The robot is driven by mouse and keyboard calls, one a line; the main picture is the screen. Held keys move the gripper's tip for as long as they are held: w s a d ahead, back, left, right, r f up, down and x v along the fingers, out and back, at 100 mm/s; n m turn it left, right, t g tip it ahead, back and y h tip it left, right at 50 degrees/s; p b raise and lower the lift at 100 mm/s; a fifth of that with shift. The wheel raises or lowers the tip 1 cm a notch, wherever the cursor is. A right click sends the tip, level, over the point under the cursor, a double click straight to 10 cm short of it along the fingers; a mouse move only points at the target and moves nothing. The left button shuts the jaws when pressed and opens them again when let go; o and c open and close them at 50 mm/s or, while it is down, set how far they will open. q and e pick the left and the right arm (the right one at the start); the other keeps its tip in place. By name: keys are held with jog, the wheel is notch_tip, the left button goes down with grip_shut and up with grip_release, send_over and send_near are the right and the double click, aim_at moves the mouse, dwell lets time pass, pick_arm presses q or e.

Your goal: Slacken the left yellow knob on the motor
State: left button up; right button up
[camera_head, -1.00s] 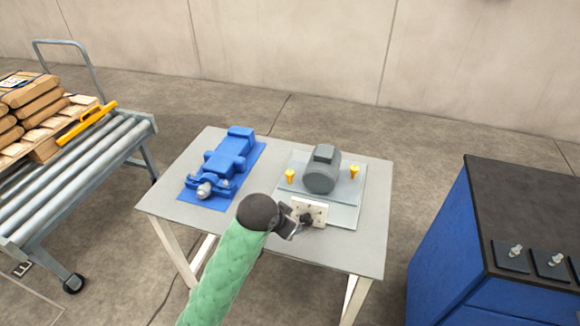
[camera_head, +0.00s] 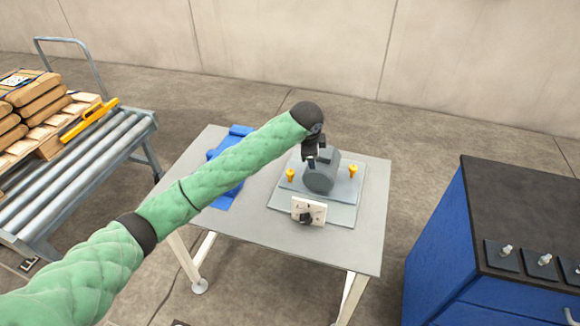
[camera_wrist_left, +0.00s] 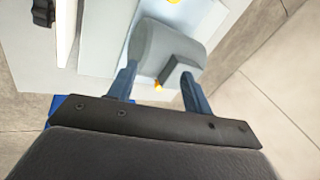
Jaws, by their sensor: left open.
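The grey motor (camera_head: 322,178) sits on a light plate on the table, and it also shows in the left wrist view (camera_wrist_left: 160,45). The left yellow knob (camera_head: 290,174) stands to the left of the motor. In the left wrist view this knob (camera_wrist_left: 158,86) is partly hidden behind the motor. The right yellow knob (camera_head: 352,171) stands on the other side. My left gripper (camera_head: 311,163) is at the motor's upper left, right of the left knob. In the wrist view its open fingers (camera_wrist_left: 159,76) are spread apart with nothing held. My right gripper is not in view.
A white plate with a black knob (camera_head: 308,212) stands in front of the motor on the grey table (camera_head: 300,250). A blue device on a blue mat (camera_head: 224,202) is mostly hidden by my left arm. A roller conveyor (camera_head: 75,170) is left, a blue cabinet (camera_head: 440,250) right.

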aim_at(290, 172)
pick_arm(q)
jog(key=w+a+f+m+g, duration=0.1)
jog(key=a+m, duration=0.1)
jog(key=m, duration=0.1)
jog(key=w+a+f+m+g+y, duration=0.1)
jog(key=w+m, duration=0.1)
jog(key=m, duration=0.1)
jog(key=w+a+f+m+g+p, duration=0.1)
jog(key=w+a+m, duration=0.1)
jog(key=m, duration=0.1)
jog(key=shift+w+a+f+y, duration=0.25)
jog(key=shift+a+f+y, duration=0.05)
jog(key=shift+f, duration=0.05)
jog(key=shift+w+a+f+m+g, duration=0.2)
jog(key=shift+w+a+m+g, duration=0.05)
jog(key=shift+a+m+g, duration=0.25)
jog(key=shift+f, duration=0.45)
jog(key=shift+f+p, duration=1.35)
jog(key=shift+f, duration=2.15)
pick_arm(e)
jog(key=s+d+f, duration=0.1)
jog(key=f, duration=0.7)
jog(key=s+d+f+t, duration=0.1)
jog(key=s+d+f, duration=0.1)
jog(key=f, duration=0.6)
pick_arm(q)
jog(key=shift+c, duration=0.2)
jog(key=c, duration=0.9)
